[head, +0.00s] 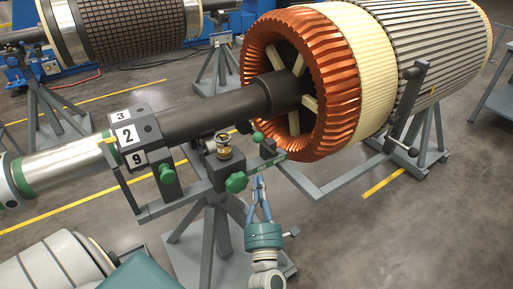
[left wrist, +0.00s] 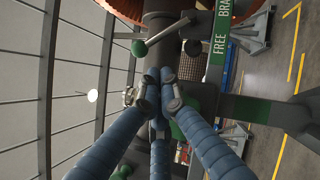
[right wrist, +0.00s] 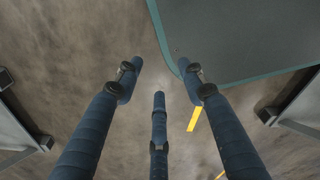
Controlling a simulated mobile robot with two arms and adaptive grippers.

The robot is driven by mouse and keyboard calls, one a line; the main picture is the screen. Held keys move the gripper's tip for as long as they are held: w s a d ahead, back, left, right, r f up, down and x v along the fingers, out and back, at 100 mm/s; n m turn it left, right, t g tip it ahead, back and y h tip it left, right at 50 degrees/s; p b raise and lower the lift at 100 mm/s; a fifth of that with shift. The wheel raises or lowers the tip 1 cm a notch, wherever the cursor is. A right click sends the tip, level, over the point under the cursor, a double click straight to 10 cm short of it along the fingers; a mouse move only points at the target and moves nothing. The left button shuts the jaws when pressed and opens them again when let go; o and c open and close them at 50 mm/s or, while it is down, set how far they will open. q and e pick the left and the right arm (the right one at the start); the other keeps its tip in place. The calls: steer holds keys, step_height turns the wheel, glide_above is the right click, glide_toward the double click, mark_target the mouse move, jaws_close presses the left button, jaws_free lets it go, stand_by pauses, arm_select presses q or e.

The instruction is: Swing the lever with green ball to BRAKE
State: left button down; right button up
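The lever's green ball (head: 258,137) is on the near side of the dark shaft, beside the green FREE/BRAKE plate (head: 268,164). In the left wrist view the green ball (left wrist: 139,48) ends a metal rod that slants up right toward the plate (left wrist: 220,40). I cannot tell which word the lever points to. My left gripper (head: 260,184) is below the plate in the head view; its blue fingertips (left wrist: 159,76) are together, with nothing seen between them, apart from the ball. My right gripper (right wrist: 160,65) is open and empty above the floor.
A green lobed knob (head: 237,182) and another green knob (head: 167,173) are close to the lever. The copper-wound rotor (head: 300,85) stands behind. A teal-edged surface (right wrist: 240,80) lies below my right gripper.

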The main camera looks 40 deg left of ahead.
mark_target(266, 145)
arm_select(q)
steer(key=p+x, duration=0.1)
steer(key=x, duration=0.8)
steer(key=shift+w+a+r, duration=0.2)
steer(key=shift+w+r, duration=0.05)
steer(key=shift+r, duration=0.05)
arm_select(e)
steer(key=shift+s+d+r, duration=0.15)
steer(key=shift+s+r, duration=0.1)
steer(key=shift+r, duration=0.4)
steer(key=shift+d, duration=0.25)
